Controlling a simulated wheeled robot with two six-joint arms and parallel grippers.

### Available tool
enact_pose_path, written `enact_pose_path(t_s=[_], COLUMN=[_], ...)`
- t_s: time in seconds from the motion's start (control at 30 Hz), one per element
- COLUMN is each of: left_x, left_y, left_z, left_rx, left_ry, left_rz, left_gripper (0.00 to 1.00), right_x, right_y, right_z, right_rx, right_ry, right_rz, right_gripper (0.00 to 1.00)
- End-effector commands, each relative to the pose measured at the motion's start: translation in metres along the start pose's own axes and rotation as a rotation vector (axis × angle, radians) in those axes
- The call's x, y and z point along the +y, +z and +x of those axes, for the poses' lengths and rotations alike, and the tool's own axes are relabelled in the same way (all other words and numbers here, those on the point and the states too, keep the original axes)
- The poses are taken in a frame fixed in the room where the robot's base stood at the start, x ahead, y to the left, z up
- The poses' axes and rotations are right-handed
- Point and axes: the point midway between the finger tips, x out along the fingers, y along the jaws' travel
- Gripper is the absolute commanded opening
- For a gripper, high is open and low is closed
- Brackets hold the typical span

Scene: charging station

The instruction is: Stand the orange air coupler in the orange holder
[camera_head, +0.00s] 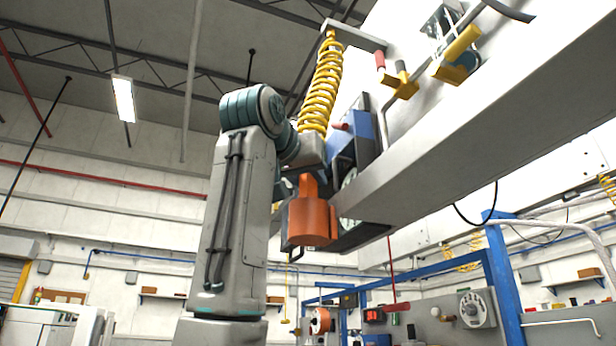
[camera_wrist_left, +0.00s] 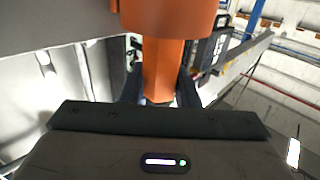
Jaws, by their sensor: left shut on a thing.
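In the head view an orange piece shows as a narrow upper stem, the air coupler (camera_head: 308,186), above a wide orange cylinder (camera_head: 312,222). I cannot tell whether the cylinder is the holder or part of the coupler. My left gripper (camera_head: 304,192) is at the stem, partly hidden by my own wrist. In the left wrist view the fingers (camera_wrist_left: 160,88) are shut on the orange stem (camera_wrist_left: 162,65), one on each side. The wide cylinder (camera_wrist_left: 167,14) lies beyond the fingertips, in line with the stem. My right gripper does not show.
A grey overhead beam (camera_head: 470,140) runs just right of the orange piece. A blue and dark box (camera_head: 357,150) sits close behind it. A yellow coiled hose (camera_head: 322,90) hangs above my wrist. A blue frame (camera_head: 505,270) stands lower right. Open air lies left of my arm.

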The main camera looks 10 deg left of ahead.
Motion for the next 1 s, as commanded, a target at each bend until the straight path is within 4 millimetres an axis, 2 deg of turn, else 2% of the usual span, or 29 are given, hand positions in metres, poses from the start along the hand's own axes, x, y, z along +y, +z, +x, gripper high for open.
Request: enact_pose_path(t_s=[0.13, 0.17, 0.27, 0.3, 0.57, 0.67, 0.77, 1.0], left_x=[0.0, 0.0, 0.0, 0.0, 0.0, 0.0, 0.0, 0.0], left_y=[-0.001, -0.001, -0.001, -0.001, 0.0, 0.0, 0.001, 0.001], left_z=[0.0, 0.0, 0.0, 0.0, -0.001, -0.006, -0.021, -0.07], left_rx=[0.001, 0.001, 0.001, 0.001, 0.0, 0.002, 0.004, 0.005], left_ry=[0.0, 0.0, 0.0, 0.0, 0.0, 0.0, 0.0, 0.0], left_rz=[0.0, 0.0, 0.0, 0.0, 0.0, 0.0, 0.0, 0.0], left_gripper=[0.0, 0.3, 0.49, 0.53, 0.53, 0.53, 0.53, 0.53], right_x=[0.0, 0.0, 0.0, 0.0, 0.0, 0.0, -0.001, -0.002], right_y=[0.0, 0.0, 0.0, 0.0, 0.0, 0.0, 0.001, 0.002], right_z=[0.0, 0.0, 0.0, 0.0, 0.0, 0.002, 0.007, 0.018], right_rx=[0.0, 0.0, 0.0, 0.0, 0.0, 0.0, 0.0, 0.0], right_ry=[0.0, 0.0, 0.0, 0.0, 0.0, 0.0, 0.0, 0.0], right_rz=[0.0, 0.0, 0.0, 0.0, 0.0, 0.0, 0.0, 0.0], right_gripper=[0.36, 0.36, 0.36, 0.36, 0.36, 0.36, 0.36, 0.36])
